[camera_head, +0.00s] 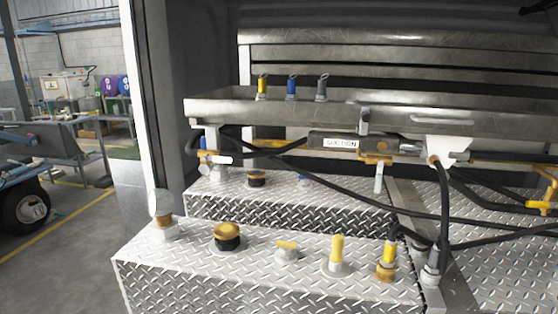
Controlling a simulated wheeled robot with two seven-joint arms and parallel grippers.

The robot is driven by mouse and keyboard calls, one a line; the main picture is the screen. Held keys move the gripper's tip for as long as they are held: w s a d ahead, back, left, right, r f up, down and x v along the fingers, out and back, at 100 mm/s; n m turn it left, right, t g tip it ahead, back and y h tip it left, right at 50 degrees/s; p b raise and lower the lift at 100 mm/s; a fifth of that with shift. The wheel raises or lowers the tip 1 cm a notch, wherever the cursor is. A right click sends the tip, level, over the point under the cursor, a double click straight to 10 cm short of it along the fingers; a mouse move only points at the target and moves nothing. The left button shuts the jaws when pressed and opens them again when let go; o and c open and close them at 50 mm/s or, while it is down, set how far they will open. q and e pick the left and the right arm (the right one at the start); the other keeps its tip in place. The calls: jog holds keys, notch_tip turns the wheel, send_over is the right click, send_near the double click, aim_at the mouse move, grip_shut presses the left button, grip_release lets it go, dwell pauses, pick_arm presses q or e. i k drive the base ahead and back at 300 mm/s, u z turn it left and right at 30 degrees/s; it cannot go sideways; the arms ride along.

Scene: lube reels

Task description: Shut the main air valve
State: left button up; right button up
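I cannot tell which fitting is the main air valve; no label for it is readable. A small flat yellow handle (287,244) sits on a grey fitting on the front diamond-plate box. A yellow-topped valve (376,159) hangs under the shelf, just right of a label reading SUCTION (341,143). Another yellow fitting (541,205) is at the far right edge. A valve with a whitish lever (215,159) is at the left under the shelf. Neither of my grippers is in view.
The front diamond-plate box (190,270) carries a black and yellow cap (228,236), an upright yellow fitting (337,250) and a yellow-topped hose fitting (387,260). Black hoses (443,200) cross the right side. A metal shelf (400,118) spans the back. Open floor (75,255) lies left.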

aim_at(221, 159)
jog(key=z, duration=0.8)
jog(key=i, duration=0.85)
jog(key=u, duration=1.7)
